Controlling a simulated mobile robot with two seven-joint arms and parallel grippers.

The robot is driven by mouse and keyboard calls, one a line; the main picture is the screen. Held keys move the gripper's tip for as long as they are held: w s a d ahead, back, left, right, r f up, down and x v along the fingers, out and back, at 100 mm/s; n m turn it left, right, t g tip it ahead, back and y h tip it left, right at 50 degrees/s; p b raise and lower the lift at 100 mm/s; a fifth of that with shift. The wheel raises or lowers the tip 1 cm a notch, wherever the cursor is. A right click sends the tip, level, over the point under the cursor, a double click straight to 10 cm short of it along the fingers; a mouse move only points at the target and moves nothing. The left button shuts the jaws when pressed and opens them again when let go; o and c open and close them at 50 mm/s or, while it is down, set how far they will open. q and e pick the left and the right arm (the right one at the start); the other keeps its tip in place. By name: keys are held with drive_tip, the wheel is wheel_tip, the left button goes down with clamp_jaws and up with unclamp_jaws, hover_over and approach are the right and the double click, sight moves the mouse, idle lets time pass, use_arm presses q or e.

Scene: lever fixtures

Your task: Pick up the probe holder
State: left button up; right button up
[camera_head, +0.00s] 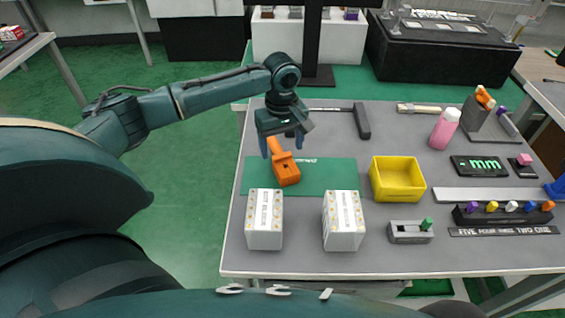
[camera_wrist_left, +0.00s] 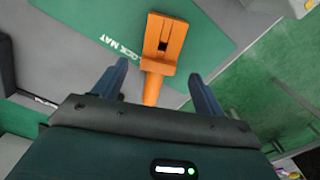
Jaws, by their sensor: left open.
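An orange piece with a slotted block and a narrower handle, which looks like the probe holder (camera_head: 287,173), lies on the green mat (camera_head: 325,175). My left gripper (camera_head: 282,143) is open above its handle end, pointing down. In the left wrist view the probe holder (camera_wrist_left: 162,45) extends between and past the two blue fingers of the left gripper (camera_wrist_left: 159,72), with a gap on both sides. Part of its handle is hidden behind the gripper body there. My right gripper is not in view.
Two white boxes (camera_head: 265,220) (camera_head: 343,221) stand at the mat's front edge. A yellow bin (camera_head: 397,179) is right of the mat, with a grey lever fixture (camera_head: 410,232) in front. A pink bottle (camera_head: 444,129) stands farther right.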

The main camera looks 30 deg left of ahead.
sight(282, 155)
use_arm(q)
drive_tip(key=f, duration=0.4)
drive_tip(key=shift+w+a+f, duration=0.2)
drive_tip(key=shift+w+f, duration=0.05)
drive_tip(key=shift+f, duration=0.15)
drive_tip(key=shift+c, duration=0.5)
drive_tip(key=c, duration=1)
